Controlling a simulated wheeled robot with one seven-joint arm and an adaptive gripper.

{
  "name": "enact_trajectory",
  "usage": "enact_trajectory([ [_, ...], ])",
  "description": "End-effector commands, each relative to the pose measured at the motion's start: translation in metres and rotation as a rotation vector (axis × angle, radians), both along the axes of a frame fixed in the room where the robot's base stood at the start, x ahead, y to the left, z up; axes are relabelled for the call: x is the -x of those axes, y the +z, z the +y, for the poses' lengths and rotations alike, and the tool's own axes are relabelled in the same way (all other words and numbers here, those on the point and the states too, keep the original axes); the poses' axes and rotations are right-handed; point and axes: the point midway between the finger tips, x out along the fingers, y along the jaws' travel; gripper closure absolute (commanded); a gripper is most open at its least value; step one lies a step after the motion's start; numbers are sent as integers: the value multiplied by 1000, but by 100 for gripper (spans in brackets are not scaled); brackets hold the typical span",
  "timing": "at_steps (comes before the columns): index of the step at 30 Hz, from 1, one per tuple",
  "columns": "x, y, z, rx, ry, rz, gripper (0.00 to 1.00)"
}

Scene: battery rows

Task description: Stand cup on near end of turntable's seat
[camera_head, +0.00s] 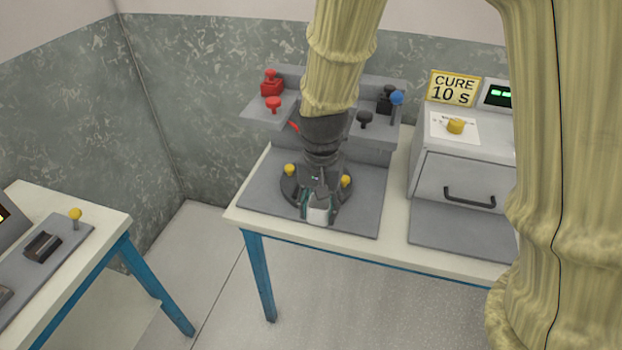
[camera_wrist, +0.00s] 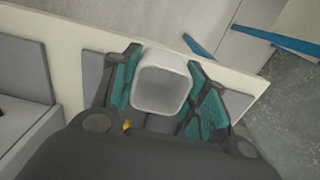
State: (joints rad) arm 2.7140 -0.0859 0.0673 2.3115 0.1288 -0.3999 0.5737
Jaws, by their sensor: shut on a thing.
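A white square-mouthed cup (camera_wrist: 161,83) is between the two teal finger pads of my gripper (camera_wrist: 160,88) in the wrist view. My gripper is shut on it, and the cup's open mouth faces the wrist camera. In the head view the cup (camera_head: 318,214) shows below my gripper (camera_head: 317,207), over the near part of the dark round turntable (camera_head: 290,189). My gripper and arm hide much of the turntable and its seat. I cannot tell whether the cup touches the seat.
Yellow knobs (camera_head: 290,169) stand at the turntable's sides. Behind are a shelf with red clamps (camera_head: 271,82) and a blue-topped knob (camera_head: 397,97). An oven-like box (camera_head: 462,165) with a "CURE 10 S" sign (camera_head: 453,88) stands right. Another table (camera_head: 100,222) is at left.

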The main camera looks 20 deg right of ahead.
Motion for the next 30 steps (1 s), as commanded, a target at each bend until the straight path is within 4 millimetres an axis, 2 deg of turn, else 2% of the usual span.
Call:
enact_trajectory([
  [1, -11, 0, -1, -1, 0, -1, 72],
  [12, -85, -7, -12, -1, 1, 1, 72],
  [18, -119, -10, -16, -1, 1, 0, 72],
  [23, -131, -12, -18, -1, 1, 1, 72],
  [30, -132, -25, -19, 1, 2, 3, 72],
])
